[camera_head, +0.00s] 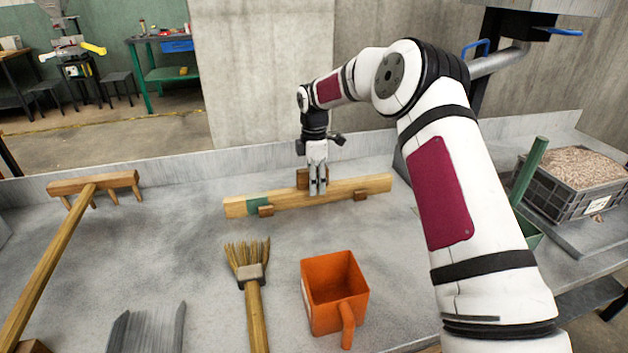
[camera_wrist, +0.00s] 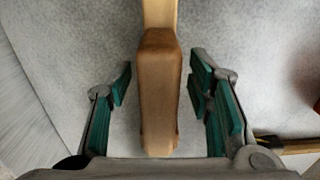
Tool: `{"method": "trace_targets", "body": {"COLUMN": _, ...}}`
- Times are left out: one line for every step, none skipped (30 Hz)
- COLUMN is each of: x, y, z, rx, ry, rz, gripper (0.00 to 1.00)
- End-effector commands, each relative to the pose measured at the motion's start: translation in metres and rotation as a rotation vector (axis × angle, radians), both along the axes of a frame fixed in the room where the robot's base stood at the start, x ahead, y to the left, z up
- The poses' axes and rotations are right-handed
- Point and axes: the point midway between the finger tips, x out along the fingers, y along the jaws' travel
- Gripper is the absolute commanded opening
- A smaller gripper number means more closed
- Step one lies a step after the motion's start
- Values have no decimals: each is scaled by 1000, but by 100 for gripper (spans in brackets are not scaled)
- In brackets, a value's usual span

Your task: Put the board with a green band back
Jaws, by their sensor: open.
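A long light wooden board (camera_head: 345,191) with a green band (camera_head: 257,206) near its left end lies on the grey worktop. Small brown blocks show along its front side, and a brown handle block (camera_head: 303,178) stands on its middle. My gripper (camera_head: 318,190) points down over the middle of the board. In the wrist view, my gripper (camera_wrist: 165,100) is open, with the brown handle block (camera_wrist: 157,95) between its green-padded fingers and a gap on both sides. The board (camera_wrist: 160,12) runs on beyond it. The green band is out of the wrist view.
An orange scoop (camera_head: 333,285) and a straw brush (camera_head: 248,270) lie in front of the board. A wooden rake (camera_head: 93,182) is at the left and a grey metal piece (camera_head: 146,330) at the front. A crate of grain (camera_head: 567,195) stands at the right. A low wall runs behind.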

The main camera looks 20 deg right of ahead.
Motion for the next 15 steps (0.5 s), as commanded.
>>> {"method": "trace_targets", "body": {"x": 1, "y": 0, "z": 4, "rx": 0, "ry": -3, "rz": 0, "gripper": 46}}
{"method": "trace_targets", "body": {"x": 1, "y": 0, "z": 7, "rx": 0, "ry": -4, "rz": 0, "gripper": 46}}
{"method": "trace_targets", "body": {"x": 1, "y": 0, "z": 12, "rx": 0, "ry": -5, "rz": 0, "gripper": 46}}
{"method": "trace_targets", "body": {"x": 1, "y": 0, "z": 16, "rx": -1, "ry": -5, "rz": 0, "gripper": 46}}
{"method": "trace_targets", "body": {"x": 1, "y": 0, "z": 21, "rx": -1, "ry": -5, "rz": 0, "gripper": 46}}
{"method": "trace_targets", "body": {"x": 1, "y": 0, "z": 28, "rx": -1, "ry": -7, "rz": 0, "gripper": 46}}
{"method": "trace_targets", "body": {"x": 2, "y": 0, "z": 34, "rx": -1, "ry": -7, "rz": 0, "gripper": 46}}
{"method": "trace_targets", "body": {"x": 1, "y": 0, "z": 41, "rx": -1, "ry": -7, "rz": 0, "gripper": 46}}
{"method": "trace_targets", "body": {"x": 1, "y": 0, "z": 49, "rx": 0, "ry": -7, "rz": 0, "gripper": 46}}
{"method": "trace_targets", "body": {"x": 1, "y": 0, "z": 55, "rx": 0, "ry": -7, "rz": 0, "gripper": 46}}
{"method": "trace_targets", "body": {"x": 2, "y": 0, "z": 62, "rx": 0, "ry": -7, "rz": 0, "gripper": 46}}
{"method": "trace_targets", "body": {"x": 1, "y": 0, "z": 70, "rx": 0, "ry": -7, "rz": 0, "gripper": 46}}
{"method": "trace_targets", "body": {"x": 1, "y": 0, "z": 76, "rx": 0, "ry": -8, "rz": 0, "gripper": 46}}
{"method": "trace_targets", "body": {"x": 1, "y": 0, "z": 82, "rx": -1, "ry": -7, "rz": -1, "gripper": 46}}
{"method": "trace_targets", "body": {"x": 1, "y": 0, "z": 88, "rx": 0, "ry": -7, "rz": -1, "gripper": 46}}
